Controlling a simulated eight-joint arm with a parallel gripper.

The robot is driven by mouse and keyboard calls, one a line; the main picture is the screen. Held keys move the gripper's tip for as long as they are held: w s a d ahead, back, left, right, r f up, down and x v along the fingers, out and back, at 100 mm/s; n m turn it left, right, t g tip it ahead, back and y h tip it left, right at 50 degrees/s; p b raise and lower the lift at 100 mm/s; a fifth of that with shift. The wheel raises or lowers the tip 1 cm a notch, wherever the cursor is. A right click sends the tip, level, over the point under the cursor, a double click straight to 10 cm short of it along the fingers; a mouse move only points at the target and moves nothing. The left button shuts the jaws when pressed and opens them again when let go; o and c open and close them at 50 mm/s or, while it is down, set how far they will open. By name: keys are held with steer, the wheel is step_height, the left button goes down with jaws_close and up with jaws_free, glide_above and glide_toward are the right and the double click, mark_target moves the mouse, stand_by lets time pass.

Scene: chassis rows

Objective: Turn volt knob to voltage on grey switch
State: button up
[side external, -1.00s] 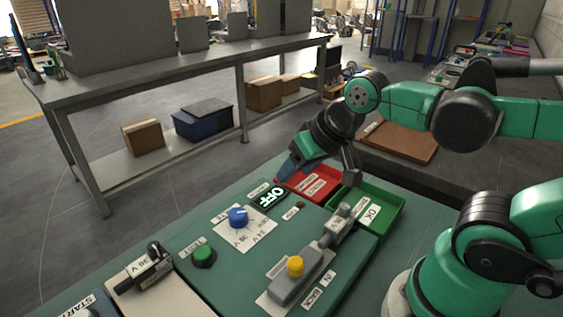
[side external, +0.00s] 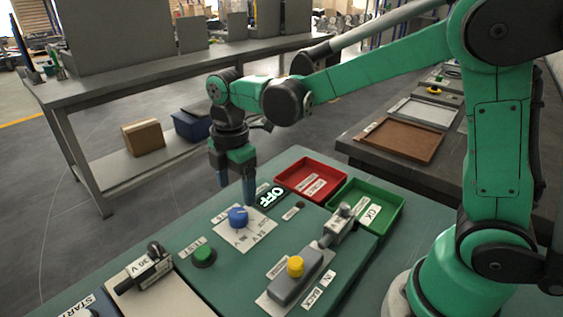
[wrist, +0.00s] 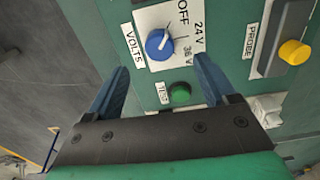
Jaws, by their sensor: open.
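The blue volt knob (side external: 237,217) sits on a white plate marked OFF, 24 V and 36 V. It also shows in the wrist view (wrist: 158,44); its light mark appears to point toward the upper right, though its exact setting is hard to read. The grey switch (side external: 145,268) lies on a pale block at lower left and bears a 36 V label. My gripper (side external: 236,190) points down, open and empty, above and behind the knob. In the wrist view its fingers (wrist: 161,64) are spread to either side, just below the knob.
A lit display (side external: 270,197) reads OFF. The green test button (side external: 203,256) is near the knob. A grey probe with a yellow button (side external: 295,266) lies to the right. Red (side external: 325,169) and green (side external: 389,203) trays stand at the panel's back.

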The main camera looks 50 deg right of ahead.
mark_target(237, 212)
steer(key=shift+w+a+f, duration=0.1)
steer(key=shift+w+f, duration=0.05)
steer(key=shift+f, duration=2.8)
jaws_close()
